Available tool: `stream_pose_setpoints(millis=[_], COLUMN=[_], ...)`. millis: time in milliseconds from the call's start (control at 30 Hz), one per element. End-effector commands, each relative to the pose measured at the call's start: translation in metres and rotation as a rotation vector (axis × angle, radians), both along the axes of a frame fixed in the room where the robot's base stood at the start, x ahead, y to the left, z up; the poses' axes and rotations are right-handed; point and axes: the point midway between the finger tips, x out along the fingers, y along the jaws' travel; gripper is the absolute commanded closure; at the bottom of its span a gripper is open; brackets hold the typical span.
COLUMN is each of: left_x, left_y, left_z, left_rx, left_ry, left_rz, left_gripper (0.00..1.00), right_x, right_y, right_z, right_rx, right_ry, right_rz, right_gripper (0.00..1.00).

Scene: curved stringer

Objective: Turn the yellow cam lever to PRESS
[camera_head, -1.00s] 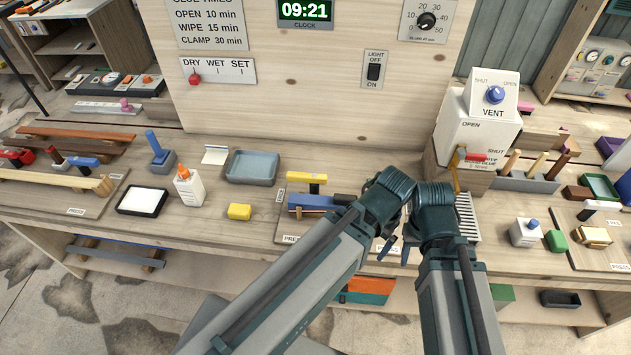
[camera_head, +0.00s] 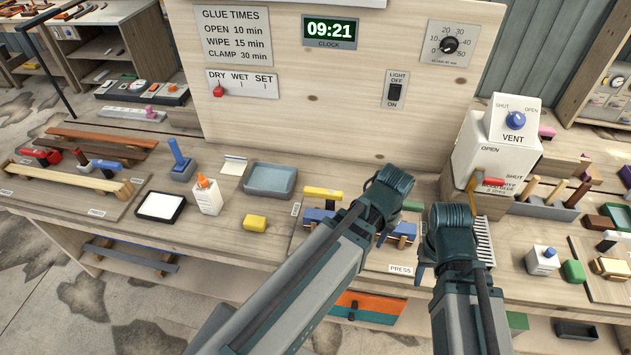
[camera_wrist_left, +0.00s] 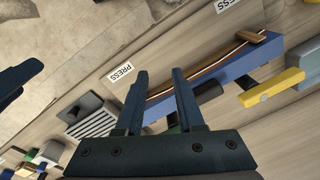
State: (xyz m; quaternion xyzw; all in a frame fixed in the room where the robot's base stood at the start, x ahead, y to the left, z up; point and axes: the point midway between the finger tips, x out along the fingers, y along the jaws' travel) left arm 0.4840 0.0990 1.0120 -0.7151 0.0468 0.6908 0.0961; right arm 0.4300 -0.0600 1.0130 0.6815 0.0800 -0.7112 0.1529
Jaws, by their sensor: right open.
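My right gripper (camera_head: 421,274) is open, near the grey ribbed piece.
A PRESS label (camera_head: 400,269) is at the bench's front edge. A yellow block (camera_head: 255,222), grey tray (camera_head: 270,180) and glue bottle (camera_head: 207,196) stand left of the clamp. The VENT box (camera_head: 497,150) with a red-handled lever stands right.

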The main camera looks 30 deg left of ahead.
Motion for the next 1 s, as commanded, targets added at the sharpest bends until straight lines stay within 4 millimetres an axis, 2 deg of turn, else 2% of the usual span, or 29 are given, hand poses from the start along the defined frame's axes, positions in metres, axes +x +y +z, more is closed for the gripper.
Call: stream_pose_setpoints(millis=[33,167,200,400,533,600,733,1000], left_x=[0.022,0.063,0.074,0.115,0.129,0.133,0.137,0.138], left_y=[0.019,0.067,0.084,0.164,0.206,0.222,0.24,0.245], left_z=[0.009,0.021,0.024,0.041,0.049,0.052,0.055,0.056], left_rx=[-0.011,-0.035,-0.042,-0.059,-0.062,-0.061,-0.06,-0.061], left_ry=[-0.025,-0.096,-0.118,-0.22,-0.268,-0.288,-0.309,-0.316], left_rz=[0.05,0.16,0.192,0.339,0.406,0.432,0.46,0.467], left_gripper=[0.74,0.97,1.0,1.0,1.0,1.0,1.0,1.0], right_x=[0.0,0.0,0.0,0.0,0.0,0.0,0.0,0.0], right_y=[0.0,0.0,0.0,0.0,0.0,0.0,0.0,0.0], right_z=[0.009,0.019,0.022,0.035,0.04,0.042,0.044,0.044], right_rx=[0.0,0.0,0.0,0.0,0.001,0.001,0.001,0.001], right_ry=[0.0,0.0,0.0,0.0,0.0,0.0,0.0,0.0], right_rz=[0.0,-0.001,-0.001,-0.001,-0.002,-0.002,-0.002,-0.002], right_gripper=[0.5,0.5,0.5,0.5,0.5,0.5,0.5,0.5])
